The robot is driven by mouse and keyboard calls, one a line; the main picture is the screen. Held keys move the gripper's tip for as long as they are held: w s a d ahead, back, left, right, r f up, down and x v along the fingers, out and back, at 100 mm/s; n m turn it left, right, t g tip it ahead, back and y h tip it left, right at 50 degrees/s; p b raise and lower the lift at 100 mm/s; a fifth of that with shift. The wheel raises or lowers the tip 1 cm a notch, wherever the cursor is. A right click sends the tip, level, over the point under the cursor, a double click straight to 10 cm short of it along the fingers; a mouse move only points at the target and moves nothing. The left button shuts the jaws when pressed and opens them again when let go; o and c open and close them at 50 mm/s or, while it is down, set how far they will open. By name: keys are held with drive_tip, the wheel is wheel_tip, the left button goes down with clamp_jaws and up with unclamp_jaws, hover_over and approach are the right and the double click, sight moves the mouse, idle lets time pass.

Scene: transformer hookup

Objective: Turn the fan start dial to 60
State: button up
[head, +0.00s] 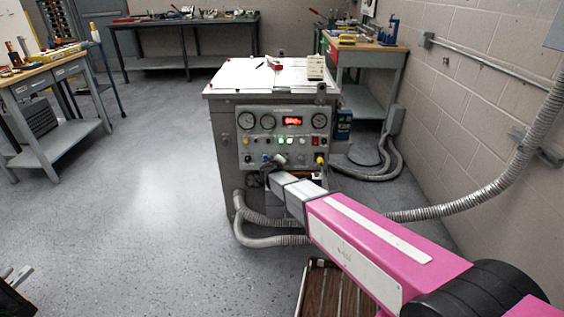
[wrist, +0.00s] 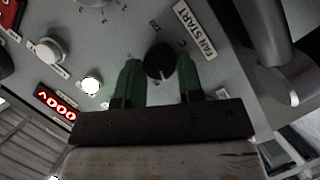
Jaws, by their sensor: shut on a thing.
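The fan start dial (wrist: 159,63) is a round black knob with a thin white pointer line, beside a white "FAN START" label (wrist: 195,27) in the wrist view. Its pointer line faces down in that picture, towards my palm.
A lit red display (wrist: 57,103), a lit white button (wrist: 92,85) and a pale knob (wrist: 50,50) sit left of the dial. A grey cylindrical part (wrist: 280,75) stands close on the right. Grey hoses (head: 270,240) lie around the cabinet; open floor is at left.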

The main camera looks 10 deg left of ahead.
drive_tip(key=n, duration=0.2)
drive_tip(key=n+t, duration=0.1)
drive_tip(key=n, duration=0.2)
drive_tip(key=n+t, duration=0.1)
drive_tip(key=n, duration=0.1)
drive_tip(key=shift+d+f+n, duration=0.1)
drive_tip(key=shift+f+n, duration=0.2)
drive_tip(key=shift+t, duration=0.3)
drive_tip(key=o, duration=0.9)
drive_tip(key=shift+s, duration=0.1)
drive_tip(key=s, duration=1)
drive_tip(key=shift+s+a+r, duration=0.2)
drive_tip(key=shift+s+a, duration=0.15)
